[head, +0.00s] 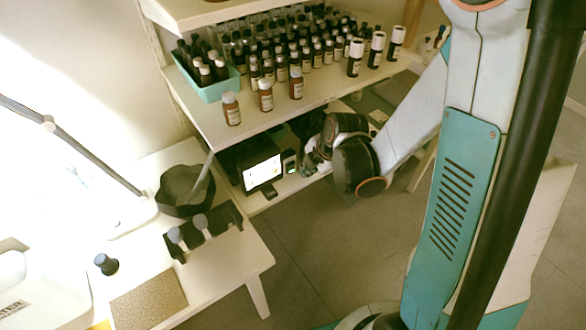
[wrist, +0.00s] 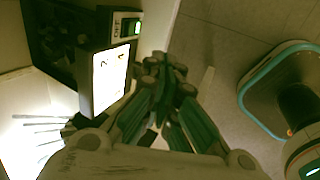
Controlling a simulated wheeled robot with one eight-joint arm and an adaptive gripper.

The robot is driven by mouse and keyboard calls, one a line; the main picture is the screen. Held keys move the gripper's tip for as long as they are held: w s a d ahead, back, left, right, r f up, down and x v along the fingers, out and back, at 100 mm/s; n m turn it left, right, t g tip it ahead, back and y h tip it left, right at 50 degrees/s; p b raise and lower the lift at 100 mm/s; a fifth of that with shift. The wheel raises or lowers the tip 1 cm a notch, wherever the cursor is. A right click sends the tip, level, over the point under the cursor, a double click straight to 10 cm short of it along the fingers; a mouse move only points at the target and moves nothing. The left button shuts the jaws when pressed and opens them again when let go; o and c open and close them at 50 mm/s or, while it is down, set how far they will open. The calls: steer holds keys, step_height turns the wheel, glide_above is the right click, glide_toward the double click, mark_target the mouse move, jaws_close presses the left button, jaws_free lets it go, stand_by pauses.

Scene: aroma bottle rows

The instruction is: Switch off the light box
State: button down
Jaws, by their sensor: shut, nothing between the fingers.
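The light box (head: 262,173) is a dark box with a glowing white front panel on the lower shelf. Its lit panel also shows in the wrist view (wrist: 110,80), with small dark and coloured marks. Beside it is a small switch unit (head: 290,161) with a green-lit part. In the wrist view this switch unit (wrist: 126,27) has a pale label and a green part. My gripper (wrist: 167,68) has its fingers together and empty, to the right of the lit panel and below the switch unit in that view. In the head view my gripper (head: 311,160) is just right of the switch unit, partly hidden by my wrist.
Rows of dark bottles (head: 290,60) fill the shelf above, with a teal tray (head: 222,90) at its left. Open floor (head: 320,240) lies to the right.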

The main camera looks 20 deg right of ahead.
mark_target(291, 168)
steer(key=b+x, duration=0.1)
steer(key=x, duration=0.2)
steer(key=w+b+x, duration=0.1)
steer(key=b+x, duration=0.1)
steer(key=x, duration=0.2)
steer(key=w+r+b+x, duration=0.1)
steer(key=b+x, duration=0.1)
steer(key=x, duration=0.2)
steer(key=shift+a, duration=0.35)
steer(key=shift+w+a+r+b, duration=0.2)
steer(key=shift+w+b, duration=0.1)
steer(key=shift+w, duration=0.35)
